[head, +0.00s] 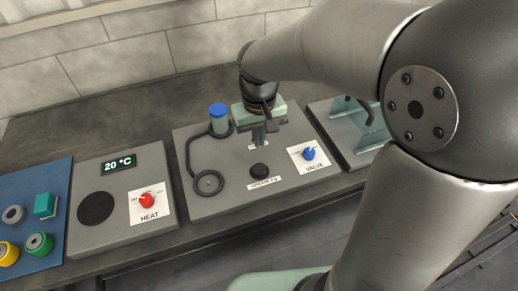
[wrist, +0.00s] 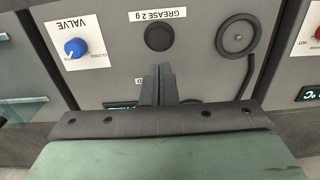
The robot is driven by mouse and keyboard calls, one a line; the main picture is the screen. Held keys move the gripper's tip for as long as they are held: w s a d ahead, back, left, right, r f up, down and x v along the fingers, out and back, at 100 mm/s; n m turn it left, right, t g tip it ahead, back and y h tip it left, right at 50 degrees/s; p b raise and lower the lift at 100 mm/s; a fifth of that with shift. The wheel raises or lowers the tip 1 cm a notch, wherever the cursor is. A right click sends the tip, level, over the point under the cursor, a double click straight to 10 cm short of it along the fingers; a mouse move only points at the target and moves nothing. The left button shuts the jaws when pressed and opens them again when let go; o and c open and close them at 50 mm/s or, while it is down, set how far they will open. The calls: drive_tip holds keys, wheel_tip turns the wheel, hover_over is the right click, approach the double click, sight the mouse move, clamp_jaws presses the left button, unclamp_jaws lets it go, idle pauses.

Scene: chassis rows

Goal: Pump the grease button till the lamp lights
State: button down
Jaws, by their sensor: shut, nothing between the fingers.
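The grease button (head: 259,170) is a black round button on the grey middle panel (head: 215,160), above a label that reads GREASE 2 g. It also shows in the wrist view (wrist: 159,37), raised and uncovered. My gripper (head: 258,143) is shut and empty, with its fingertips just behind the button in the head view and apart from it. In the wrist view the closed fingers (wrist: 158,70) point toward the button. I cannot make out a lit lamp; part of the panel behind my fingers is hidden.
A blue valve knob (head: 309,153) sits right of the button. A blue-capped container (head: 219,118) and a hose ending in a round fitting (head: 208,182) are on the left. The heat panel (head: 120,215) shows 20 °C and a red knob (head: 147,200). A glassy fixture (head: 355,125) stands right.

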sight(259, 169)
drive_tip(key=shift+r, duration=1.05)
idle(0.7)
drive_tip(key=shift+r, duration=0.85)
drive_tip(key=shift+f, duration=0.1)
wheel_tip(259, 169, down, 14)
drive_tip(key=shift+r, duration=0.1)
idle(0.3)
